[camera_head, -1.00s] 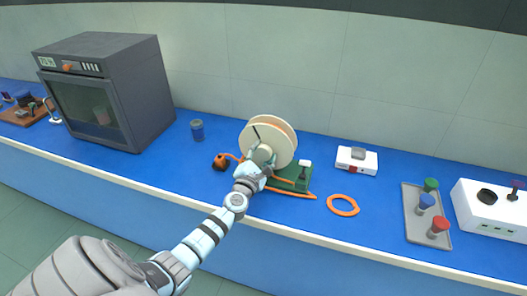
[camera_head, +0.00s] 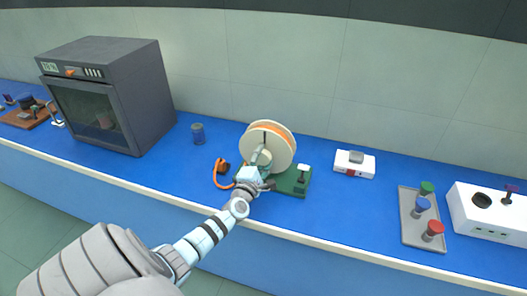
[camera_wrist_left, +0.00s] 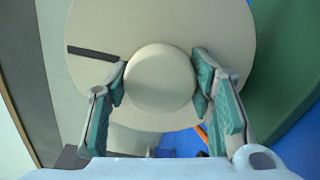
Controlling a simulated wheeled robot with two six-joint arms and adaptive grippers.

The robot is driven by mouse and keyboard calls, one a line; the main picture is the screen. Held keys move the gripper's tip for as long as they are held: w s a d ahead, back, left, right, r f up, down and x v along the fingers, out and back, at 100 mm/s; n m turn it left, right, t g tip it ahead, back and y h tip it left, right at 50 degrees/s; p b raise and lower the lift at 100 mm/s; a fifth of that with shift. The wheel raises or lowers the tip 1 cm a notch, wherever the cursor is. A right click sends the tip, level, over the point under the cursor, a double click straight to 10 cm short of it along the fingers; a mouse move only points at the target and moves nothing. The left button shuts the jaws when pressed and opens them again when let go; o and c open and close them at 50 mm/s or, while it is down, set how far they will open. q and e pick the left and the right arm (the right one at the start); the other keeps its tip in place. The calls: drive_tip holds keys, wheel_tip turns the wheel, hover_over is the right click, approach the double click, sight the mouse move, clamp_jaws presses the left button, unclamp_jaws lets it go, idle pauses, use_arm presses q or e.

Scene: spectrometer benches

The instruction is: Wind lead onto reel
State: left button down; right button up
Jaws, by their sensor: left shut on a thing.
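The cream reel (camera_head: 282,150) stands upright on a green base (camera_head: 293,186). Orange lead (camera_head: 276,127) is wound between its two discs. A loose curved end of the lead (camera_head: 219,180) lies on the blue bench left of the reel, beside a small dark part. My left gripper (camera_head: 262,158) is at the reel's front face. In the left wrist view, its fingers (camera_wrist_left: 160,85) are shut on the round cream knob (camera_wrist_left: 160,77) at the reel's centre, one on each side. A dark stripe (camera_wrist_left: 92,53) marks the disc. My right gripper is not in view.
A white box (camera_head: 354,164), a grey tray (camera_head: 420,233) with coloured-topped pieces and a white instrument (camera_head: 490,213) are to the right.

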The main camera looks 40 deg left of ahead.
use_arm(q)
drive_tip(key=shift+r, duration=0.15)
drive_tip(key=c, duration=0.8)
unclamp_jaws()
drive_tip(key=shift+o, duration=0.2)
drive_tip(key=shift+w+a, duration=0.1)
drive_tip(key=v, duration=1.2)
drive_tip(key=shift+f, duration=0.2)
